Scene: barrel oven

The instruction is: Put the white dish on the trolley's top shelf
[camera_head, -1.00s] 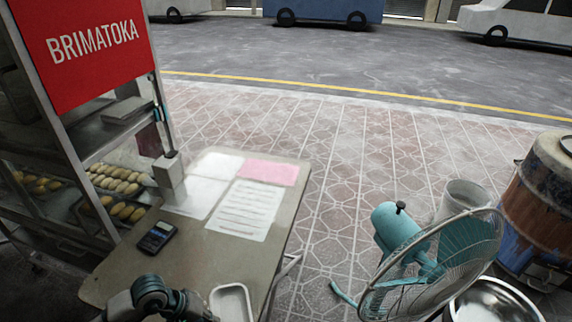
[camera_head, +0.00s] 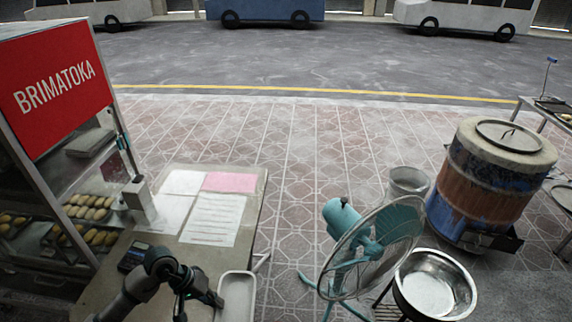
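The white dish (camera_head: 236,296), a long shallow tray with rounded corners, is at the bottom middle. It overlaps the right edge of the table (camera_head: 103,290) in the picture. My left gripper (camera_head: 210,299) is at the dish's left rim and appears shut on it; the dark fingers are small and partly hidden. My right gripper is out of view. No trolley is clearly identifiable. A stand with a flat top (camera_head: 545,108) is cut off at the right edge.
A teal fan (camera_head: 370,245) and a metal basin (camera_head: 434,285) stand right of the table. Beyond are a bucket (camera_head: 408,181) and a barrel oven (camera_head: 490,185). A glass cabinet with bread and a red sign (camera_head: 55,85) stands left. Open paving lies behind the table.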

